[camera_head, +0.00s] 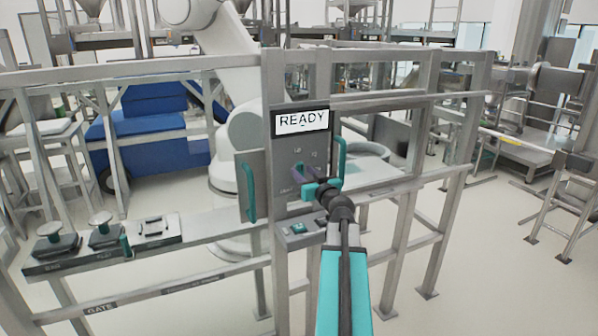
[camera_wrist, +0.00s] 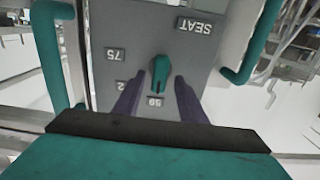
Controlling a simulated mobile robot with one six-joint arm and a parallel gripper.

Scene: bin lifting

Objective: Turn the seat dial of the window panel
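The window panel (camera_head: 283,236) is a grey upright plate in the fence, under a display reading READY. In the wrist view its face (camera_wrist: 215,82) shows close up, with an upside-down SEAT label (camera_wrist: 195,25). The seat dial (camera_wrist: 159,70) is a small green knob, roughly upright in that picture. Number plates lie around it; one reads 75, one just below is hard to read. My gripper (camera_wrist: 160,80) is open, its two purple fingers apart, with their tips to the lower left and lower right of the dial. I see no clear contact. In the head view my gripper (camera_head: 306,182) hides the dial.
Teal handles (camera_head: 250,193) (camera_head: 340,160) stand out on both sides of the panel. A shelf (camera_head: 205,228) with scale-like devices is at the left. A white robot arm (camera_head: 238,140) stands behind the fence.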

